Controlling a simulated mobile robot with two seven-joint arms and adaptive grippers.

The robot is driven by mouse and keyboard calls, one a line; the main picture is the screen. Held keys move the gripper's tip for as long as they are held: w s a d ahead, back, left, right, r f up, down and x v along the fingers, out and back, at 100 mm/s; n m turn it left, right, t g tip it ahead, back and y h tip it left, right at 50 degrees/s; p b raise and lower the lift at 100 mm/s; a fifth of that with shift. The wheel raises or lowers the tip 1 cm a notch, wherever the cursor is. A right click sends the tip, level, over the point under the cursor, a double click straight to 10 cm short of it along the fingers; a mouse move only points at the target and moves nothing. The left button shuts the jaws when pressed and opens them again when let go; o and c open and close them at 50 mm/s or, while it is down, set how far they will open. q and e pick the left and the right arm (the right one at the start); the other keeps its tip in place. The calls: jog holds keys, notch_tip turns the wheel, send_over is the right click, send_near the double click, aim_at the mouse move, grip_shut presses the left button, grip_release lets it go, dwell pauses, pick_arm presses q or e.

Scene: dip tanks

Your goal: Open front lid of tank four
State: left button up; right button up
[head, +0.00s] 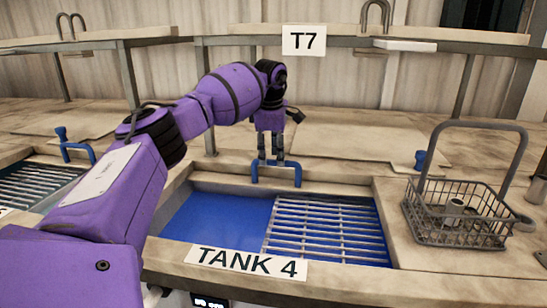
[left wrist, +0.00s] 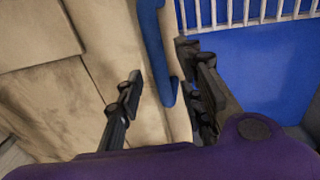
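Tank 4 carries a front label (head: 246,262). Its front opening is uncovered, with blue liquid (head: 218,218) on the left and a metal grate (head: 325,228) on the right. A blue bar handle (head: 297,172) stands at the back edge of this opening, on the beige cover (head: 335,172) there. My left gripper (head: 271,155) points down over the handle. In the left wrist view its fingers (left wrist: 163,88) are apart, one on each side of the blue handle (left wrist: 153,35); the handle is closer to the right finger. My right gripper is not in view.
A wire basket (head: 455,222) with an upright handle stands right of the opening, holding small parts. A raised rail (head: 225,41) with a T7 sign (head: 304,40) runs behind. Another tank (head: 38,183) with a grate lies left.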

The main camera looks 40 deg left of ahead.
pick_arm(q)
notch_tip(320, 180, up, 10)
jog(key=s+d, duration=0.1)
jog(key=s, duration=0.1)
jog(key=shift+w, duration=0.1)
dwell(0.5)
